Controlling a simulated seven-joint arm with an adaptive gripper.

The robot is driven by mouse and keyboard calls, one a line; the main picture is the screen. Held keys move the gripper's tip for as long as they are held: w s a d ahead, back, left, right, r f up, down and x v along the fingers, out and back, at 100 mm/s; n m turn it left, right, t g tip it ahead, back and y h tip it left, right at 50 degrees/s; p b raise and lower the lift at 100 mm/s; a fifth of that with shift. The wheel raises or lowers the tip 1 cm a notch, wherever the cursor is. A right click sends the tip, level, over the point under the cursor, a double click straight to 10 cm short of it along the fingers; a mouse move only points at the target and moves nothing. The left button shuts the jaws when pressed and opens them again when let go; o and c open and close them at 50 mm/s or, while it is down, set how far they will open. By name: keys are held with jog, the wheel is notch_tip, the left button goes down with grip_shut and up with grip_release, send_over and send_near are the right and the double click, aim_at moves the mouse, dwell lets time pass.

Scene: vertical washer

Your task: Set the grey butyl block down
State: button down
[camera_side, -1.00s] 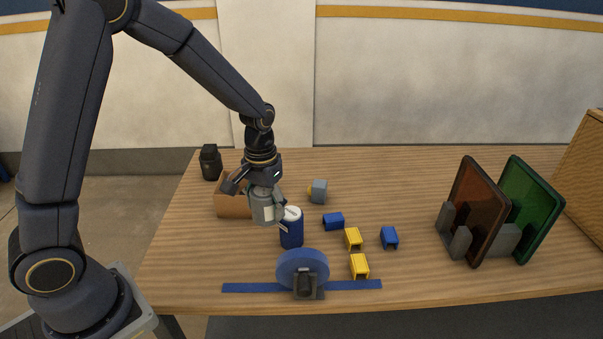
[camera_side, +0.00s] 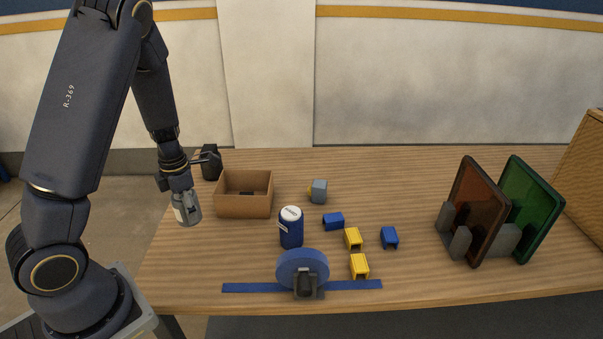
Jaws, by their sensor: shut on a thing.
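My gripper (camera_side: 183,194) is at the left end of the wooden table. It is shut on a grey piece with a pale label, which I take to be the grey butyl block (camera_side: 188,210). The fingers hide its upper part. In the picture the block overlaps the table's left edge. Whether it touches the tabletop or hangs above it, I cannot tell.
An open cardboard box (camera_side: 243,206) with something dark inside stands to the right. A black object (camera_side: 210,163) is behind. A blue canister (camera_side: 291,230), blue wheel (camera_side: 302,268), grey cube (camera_side: 319,189) and small blue and yellow pieces lie farther right.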

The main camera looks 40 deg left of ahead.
aim_at(190, 244)
jog(key=shift+s+a+f+n, duration=0.1)
jog(key=shift+s+a+n, duration=0.2)
jog(key=shift+s+a, duration=0.5)
jog(key=c, duration=1.9)
grip_release()
notch_tip(190, 244, down, 10)
jog(key=shift+r, duration=0.15)
jog(key=o, duration=1.8)
jog(key=shift+c, duration=0.2)
